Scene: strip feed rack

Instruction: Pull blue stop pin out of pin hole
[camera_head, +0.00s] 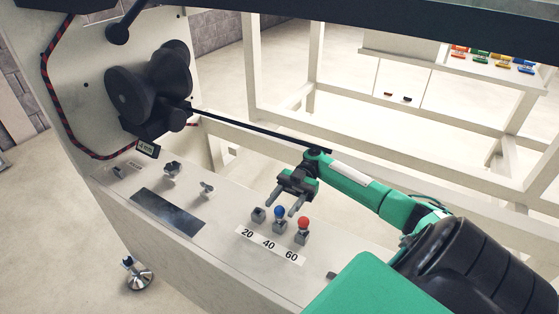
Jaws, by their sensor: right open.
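The blue stop pin (279,213) stands in the pin hole block above the label 40. My right gripper (285,205) is at the blue pin, its fingers pointing down toward the panel's front. The fingers are apart; I cannot tell whether they touch the pin. A red pin (303,223) stands in the block at 60, just right of my right gripper. The block at 20 (258,214) shows no coloured pin. My left gripper is not in view.
The machine panel (225,222) holds a dark plate (168,212) and small metal fittings left of the pins. A black bar (255,129) runs behind my right gripper from the dark rollers (150,90). A white frame stands behind, with coloured items on a shelf (480,65).

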